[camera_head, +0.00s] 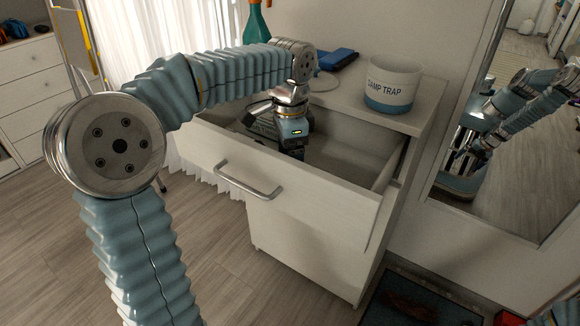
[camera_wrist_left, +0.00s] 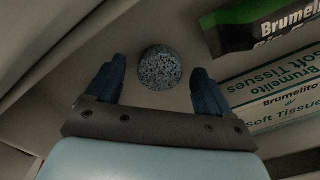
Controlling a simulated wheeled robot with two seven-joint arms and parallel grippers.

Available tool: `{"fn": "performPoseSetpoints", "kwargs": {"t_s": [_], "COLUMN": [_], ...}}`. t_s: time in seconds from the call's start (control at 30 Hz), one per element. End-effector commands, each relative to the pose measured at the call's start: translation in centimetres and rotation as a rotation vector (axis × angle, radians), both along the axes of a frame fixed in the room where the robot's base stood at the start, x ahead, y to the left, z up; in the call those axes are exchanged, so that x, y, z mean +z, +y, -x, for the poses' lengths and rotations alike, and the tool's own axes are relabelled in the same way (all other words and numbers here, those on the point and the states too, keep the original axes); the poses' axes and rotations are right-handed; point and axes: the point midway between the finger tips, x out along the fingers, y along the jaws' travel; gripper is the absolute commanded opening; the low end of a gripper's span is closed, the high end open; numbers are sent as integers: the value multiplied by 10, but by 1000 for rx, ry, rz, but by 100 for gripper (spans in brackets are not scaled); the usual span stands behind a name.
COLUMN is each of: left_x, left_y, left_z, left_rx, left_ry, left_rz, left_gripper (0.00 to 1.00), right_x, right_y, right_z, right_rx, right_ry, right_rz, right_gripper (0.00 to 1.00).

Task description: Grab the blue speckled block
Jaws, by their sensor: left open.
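The blue speckled block (camera_wrist_left: 160,67) shows in the left wrist view as a round, blue-grey speckled thing on the drawer's floor. My left gripper (camera_wrist_left: 159,74) is open, with one dark blue finger on each side of the block and a visible gap to each. Whether the fingertips are down at its height I cannot tell. In the head view my left gripper (camera_head: 292,152) points down into the open drawer (camera_head: 310,200), and the block is hidden there. My right gripper is not seen directly.
A Brumelito tissue box (camera_wrist_left: 275,95) and a dark green-topped packet (camera_wrist_left: 265,30) lie right of the block. The drawer walls surround the gripper. On the cabinet top stand a white-and-blue pot (camera_head: 393,82), a blue folded item (camera_head: 337,58) and a green bottle (camera_head: 257,27). A mirror (camera_head: 520,150) stands at right.

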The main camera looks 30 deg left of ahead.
Motion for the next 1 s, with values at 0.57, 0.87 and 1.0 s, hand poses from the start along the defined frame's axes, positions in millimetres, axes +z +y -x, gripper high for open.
{"fn": "performPoseSetpoints", "kwargs": {"t_s": [0.57,0.87,1.0], "left_x": [-1,3,24], "left_y": [0,0,0], "left_z": [0,0,-1], "left_rx": [-1,-1,-1], "left_ry": [0,-1,-6], "left_rz": [0,0,0], "left_gripper": [26,19,19], "right_x": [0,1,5], "right_y": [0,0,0], "right_z": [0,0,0], "right_rx": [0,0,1], "right_ry": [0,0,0], "right_rz": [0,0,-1], "right_gripper": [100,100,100]}}
